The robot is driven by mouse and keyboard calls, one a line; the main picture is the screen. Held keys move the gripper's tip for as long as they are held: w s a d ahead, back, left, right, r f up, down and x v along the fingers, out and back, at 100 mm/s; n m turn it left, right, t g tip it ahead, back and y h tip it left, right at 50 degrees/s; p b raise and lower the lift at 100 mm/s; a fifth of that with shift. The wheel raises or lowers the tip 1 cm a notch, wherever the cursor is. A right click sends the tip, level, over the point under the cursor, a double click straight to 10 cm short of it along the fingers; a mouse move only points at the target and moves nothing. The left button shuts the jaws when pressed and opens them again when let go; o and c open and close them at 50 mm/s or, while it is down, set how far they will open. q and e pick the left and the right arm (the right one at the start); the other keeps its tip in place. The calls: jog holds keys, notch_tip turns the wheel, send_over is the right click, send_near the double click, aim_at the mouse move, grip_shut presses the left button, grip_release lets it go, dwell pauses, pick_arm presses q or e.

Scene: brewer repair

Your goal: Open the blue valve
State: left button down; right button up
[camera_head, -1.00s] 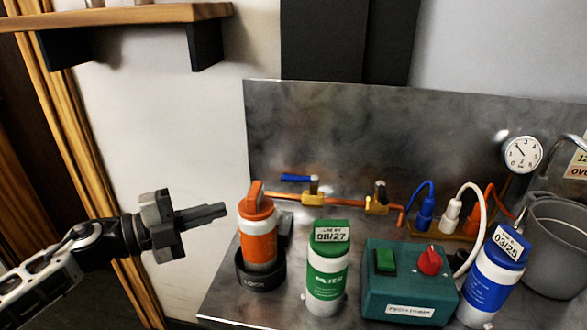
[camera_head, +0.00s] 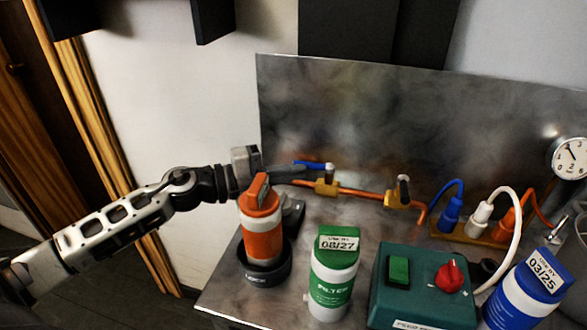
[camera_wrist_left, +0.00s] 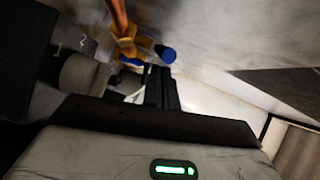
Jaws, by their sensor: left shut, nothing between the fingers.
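The blue valve handle (camera_head: 313,163) sits on a brass valve body (camera_head: 327,187) on the copper pipe in front of the metal backsplash. It lies roughly along the pipe and points left. My left gripper (camera_head: 296,168) reaches in from the left with its fingers shut and empty, at the free left end of the handle. In the left wrist view the shut fingers (camera_wrist_left: 162,88) are just below the round blue handle end (camera_wrist_left: 168,54), with the brass valve body (camera_wrist_left: 130,46) behind. I cannot tell whether they touch. My right gripper is out of view.
An orange canister (camera_head: 261,232) in a black holder stands close below my left gripper. A green-and-white canister (camera_head: 334,270), a teal switch box (camera_head: 425,283) and a blue canister (camera_head: 527,292) stand in front. A second brass valve (camera_head: 398,192) is further right on the pipe.

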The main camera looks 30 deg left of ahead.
pick_arm(q)
jog(key=shift+w+d, duration=0.2)
jog(key=shift+w, duration=0.05)
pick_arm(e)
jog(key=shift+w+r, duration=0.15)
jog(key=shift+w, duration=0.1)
pick_arm(q)
jog(key=b, duration=0.1)
jog(key=m+g+h+b, duration=0.1)
jog(key=shift+w+a+f+b, duration=0.3)
jog(key=shift+w+a, duration=0.1)
jog(key=shift+w+a+m+g+h+b, duration=0.15)
jog(key=shift+m+g+h+b, duration=0.3)
jog(key=shift+g, duration=0.25)
jog(key=shift+w+a+r+m+h, duration=0.15)
jog(key=shift+m+h, duration=0.1)
jog(key=shift+w+a+r+g, duration=0.2)
jog(key=shift+w+g, duration=0.05)
jog(key=shift+g, duration=0.05)
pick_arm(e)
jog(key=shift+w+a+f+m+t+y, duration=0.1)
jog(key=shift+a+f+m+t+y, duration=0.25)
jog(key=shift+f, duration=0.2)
